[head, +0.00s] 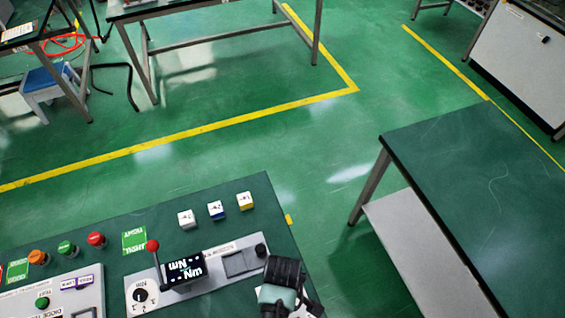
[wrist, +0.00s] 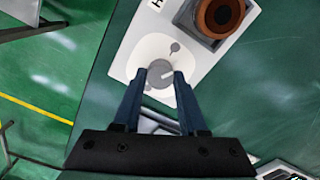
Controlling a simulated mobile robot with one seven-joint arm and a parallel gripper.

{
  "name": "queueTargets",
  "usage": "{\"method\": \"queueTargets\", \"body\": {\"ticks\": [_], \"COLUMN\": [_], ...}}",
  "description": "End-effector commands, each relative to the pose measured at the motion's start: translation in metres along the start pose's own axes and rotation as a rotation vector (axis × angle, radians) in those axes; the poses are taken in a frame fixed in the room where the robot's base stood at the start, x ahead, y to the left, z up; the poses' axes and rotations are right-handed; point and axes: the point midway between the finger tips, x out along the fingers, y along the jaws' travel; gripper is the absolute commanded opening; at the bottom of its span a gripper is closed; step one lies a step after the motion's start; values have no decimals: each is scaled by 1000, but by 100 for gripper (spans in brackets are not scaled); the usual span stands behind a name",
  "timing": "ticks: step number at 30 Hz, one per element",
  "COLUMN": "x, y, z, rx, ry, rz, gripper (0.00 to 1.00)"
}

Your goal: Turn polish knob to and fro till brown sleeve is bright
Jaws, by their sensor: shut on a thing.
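The polish knob (wrist: 160,73) is a grey round knob with a pale pointer mark, on a white panel in the wrist view. My gripper (wrist: 162,80) is shut on it, with one blue-grey finger on each side. The brown sleeve (wrist: 220,16) is a ring-shaped piece in a dark grey square holder, just beyond the knob to the upper right. Its top is cut by the picture edge, and it looks dull brown. In the head view my wrist covers the knob, and I cannot make out the sleeve.
The green bench (head: 228,208) carries a grey unit with a red-tipped lever (head: 153,246), a black display (head: 186,270) and a dial (head: 140,295). Several coloured buttons stand at left. Three small blocks (head: 216,210) lie at the back. Another table (head: 470,170) stands right, across a floor gap.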

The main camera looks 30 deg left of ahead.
Motion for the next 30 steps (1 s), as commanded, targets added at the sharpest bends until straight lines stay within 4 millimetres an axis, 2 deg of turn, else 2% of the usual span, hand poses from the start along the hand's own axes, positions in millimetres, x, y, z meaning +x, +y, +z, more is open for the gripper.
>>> {"method": "queueTargets", "body": {"ticks": [30], "x": [-1], "y": [1], "z": [1], "rx": [866], "ry": [-2], "rz": [-1], "gripper": [0]}}
